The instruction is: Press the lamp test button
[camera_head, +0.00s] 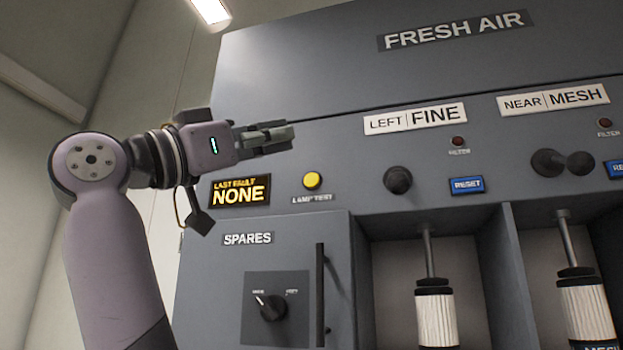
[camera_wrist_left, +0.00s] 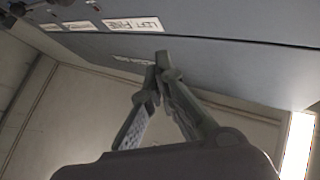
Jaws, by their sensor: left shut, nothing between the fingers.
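The lamp test button (camera_head: 312,181) is a round yellow button on the grey panel, above the label "LAMP TEST" (camera_head: 312,198). My left gripper (camera_head: 290,138) is shut and empty. In the head view it appears above and slightly left of the button, with its fingers pointing right. The wrist view shows the closed fingertips (camera_wrist_left: 162,62) in front of the upper panel, apart from the button as far as I can tell. The button does not show clearly in the wrist view. My right gripper is not in view.
A "LAST FAULT NONE" display (camera_head: 240,191) is left of the button. A dark knob (camera_head: 398,180) and a blue reset button (camera_head: 466,185) are to its right. Below are a spares door with a rotary switch (camera_head: 270,307) and a vertical handle (camera_head: 320,295).

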